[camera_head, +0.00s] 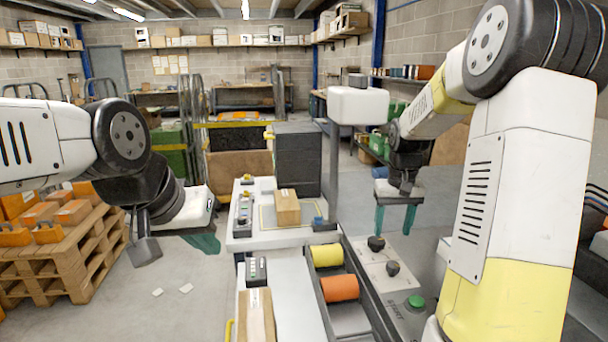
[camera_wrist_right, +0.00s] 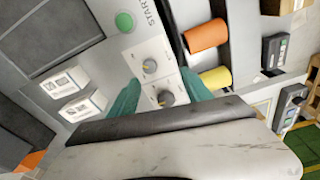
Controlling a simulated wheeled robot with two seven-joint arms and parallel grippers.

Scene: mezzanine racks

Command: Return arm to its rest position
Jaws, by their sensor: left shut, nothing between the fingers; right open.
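My right gripper (camera_head: 394,226) hangs from the raised right arm, its teal fingers apart and empty, above a panel with two dark knobs (camera_head: 376,243). In the right wrist view the open fingers (camera_wrist_right: 158,90) show on either side of the knob panel (camera_wrist_right: 150,62). No contact with a knob can be made out. My left gripper (camera_head: 207,243) is at the left, over open floor, its teal fingers shut and empty.
A green start button (camera_head: 415,303) is beside the knob panel. Orange (camera_head: 340,288) and yellow (camera_head: 327,256) rollers lie left of it. A cardboard box (camera_head: 287,208) sits on the white table. A pallet (camera_head: 75,262) stands at the left.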

